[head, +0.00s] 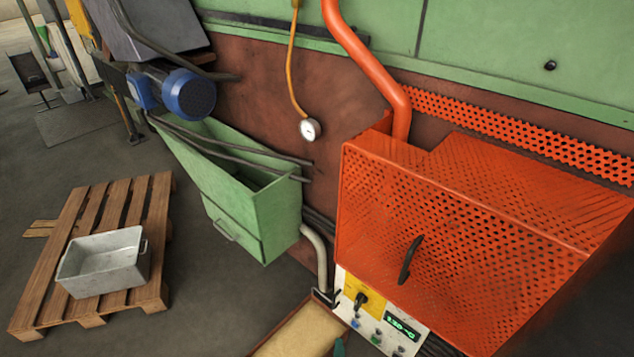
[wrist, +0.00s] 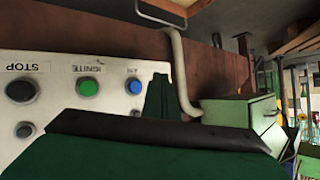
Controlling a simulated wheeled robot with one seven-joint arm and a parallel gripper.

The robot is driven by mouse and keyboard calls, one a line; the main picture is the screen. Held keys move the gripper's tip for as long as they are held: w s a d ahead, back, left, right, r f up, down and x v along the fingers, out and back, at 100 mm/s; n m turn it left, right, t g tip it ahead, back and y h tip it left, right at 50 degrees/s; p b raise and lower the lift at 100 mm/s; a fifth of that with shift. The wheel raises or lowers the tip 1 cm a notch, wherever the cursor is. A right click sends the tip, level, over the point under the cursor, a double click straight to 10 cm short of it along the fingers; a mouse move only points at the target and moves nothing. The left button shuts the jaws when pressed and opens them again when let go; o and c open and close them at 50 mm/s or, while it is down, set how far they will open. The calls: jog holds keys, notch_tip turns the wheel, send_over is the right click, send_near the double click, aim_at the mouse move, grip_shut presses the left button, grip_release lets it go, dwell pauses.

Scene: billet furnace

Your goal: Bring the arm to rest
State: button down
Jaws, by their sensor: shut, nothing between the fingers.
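My gripper (wrist: 163,95) shows in the wrist view as dark green fingers, shut and empty, above a dark green body with a black edge. It is in front of the white control panel (wrist: 60,100), beside a blue button (wrist: 134,87). I cannot tell whether it touches the panel. In the head view only a small dark green tip (head: 339,348) shows at the bottom edge, near the panel's left side; most of my arm is out of view.
The orange perforated guard (head: 480,240) with a black handle stands above the control panel (head: 375,325). A green bin (head: 250,215) is on the wall to the left. A grey metal tub (head: 103,262) sits on a wooden pallet (head: 145,215). Floor between pallet and bin is clear.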

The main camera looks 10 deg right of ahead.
jog(key=s+a+r+n+t, duration=0.1)
jog(key=s+a+r, duration=0.25)
jog(key=s, duration=0.35)
jog(key=s+a+r+n+y, duration=0.1)
jog(key=s+a+r, duration=0.1)
jog(key=s+r, duration=0.4)
jog(key=s+a+r+n+t, duration=0.1)
jog(key=s+a+r, duration=0.2)
jog(key=s, duration=0.6)
jog(key=s+a+r+n, duration=0.1)
jog(key=s+a+r, duration=0.1)
jog(key=r, duration=0.5)
jog(key=s+a+r+t+y, duration=0.1)
jog(key=s+a+r, duration=0.1)
jog(key=s+r, duration=0.3)
jog(key=s+a+r+n+y, duration=0.1)
jog(key=s+a+r, duration=0.2)
jog(key=r, duration=0.8)
jog(key=shift+s+n, duration=0.3)
jog(key=shift+s, duration=0.45)
